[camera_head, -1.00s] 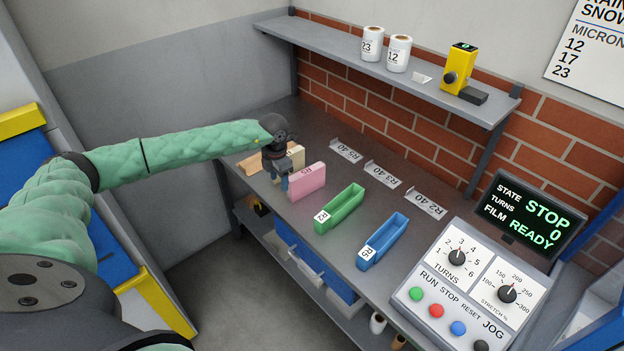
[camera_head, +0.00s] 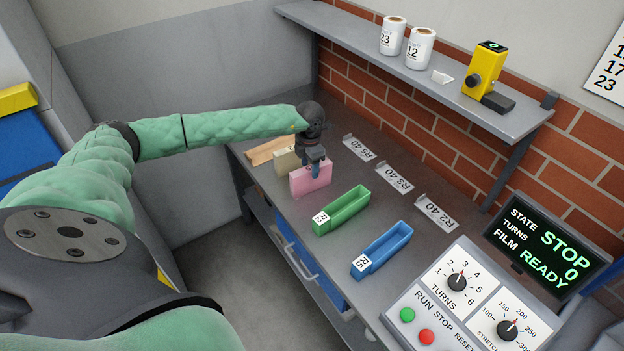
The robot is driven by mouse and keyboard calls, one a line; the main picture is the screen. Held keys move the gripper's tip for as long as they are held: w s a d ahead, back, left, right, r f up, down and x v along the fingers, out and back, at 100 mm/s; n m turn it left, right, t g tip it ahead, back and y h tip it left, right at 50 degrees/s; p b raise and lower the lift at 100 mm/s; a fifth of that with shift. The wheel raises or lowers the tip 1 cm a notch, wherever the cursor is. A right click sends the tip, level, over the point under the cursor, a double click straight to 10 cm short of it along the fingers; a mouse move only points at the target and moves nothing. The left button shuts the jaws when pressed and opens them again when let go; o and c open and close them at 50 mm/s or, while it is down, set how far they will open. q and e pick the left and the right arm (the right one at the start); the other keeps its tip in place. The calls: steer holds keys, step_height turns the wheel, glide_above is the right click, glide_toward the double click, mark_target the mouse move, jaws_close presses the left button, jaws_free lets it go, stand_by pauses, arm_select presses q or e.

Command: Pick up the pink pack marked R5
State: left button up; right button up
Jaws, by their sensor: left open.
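The pink pack (camera_head: 311,181) stands upright on the grey bench, left of the green tray. Its top marking is hidden behind my gripper. My left gripper (camera_head: 315,170) points down at the top edge of the pink pack. Its fingers are open and overlap the upper part of the pack in the camera_head view. I cannot tell whether they touch it. My right gripper is not in view.
A cream pack (camera_head: 286,162) and a tan block (camera_head: 268,150) stand just left of the pink pack. The green tray (camera_head: 343,210) and blue tray (camera_head: 383,250) lie to the right. Label holders, one reading R5 40 (camera_head: 358,148), line the back. A shelf (camera_head: 440,85) overhangs.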

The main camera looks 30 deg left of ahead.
mark_target(311, 179)
arm_select(q)
steer(key=shift+w+d+f, duration=0.15)
steer(key=shift+d+f, duration=0.05)
steer(key=shift+f, duration=0.5)
step_height(311, 179, down, 3)
steer(key=shift+f+b, duration=0.15)
steer(key=shift+b, duration=0.15)
steer(key=shift+s+f, duration=0.2)
steer(key=shift+f, duration=0.1)
steer(key=shift+w+f, duration=0.1)
steer(key=shift+f, duration=0.05)
jaws_close()
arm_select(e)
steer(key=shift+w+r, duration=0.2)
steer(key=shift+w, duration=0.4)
